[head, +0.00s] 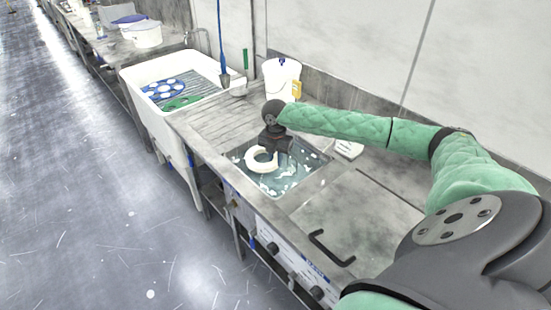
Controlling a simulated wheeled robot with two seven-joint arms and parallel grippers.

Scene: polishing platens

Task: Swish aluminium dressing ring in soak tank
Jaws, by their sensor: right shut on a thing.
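The soak tank (300,182) is a square basin set into the steel bench, with bluish water and patches of white foam. A pale, off-white ring (262,165) lies flat or nearly flat at the tank's left part, at or just above the water. My right gripper (272,151) points down over the tank and is shut on the ring at its upper right edge. The fingertips are small and partly hidden. I cannot tell how deep the ring sits in the water. My left gripper is not in view.
A steel lid with a black handle (330,250) covers the bench to the right. A white bucket (282,80) stands behind the tank. The ribbed drainboard (215,124) is mostly clear.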

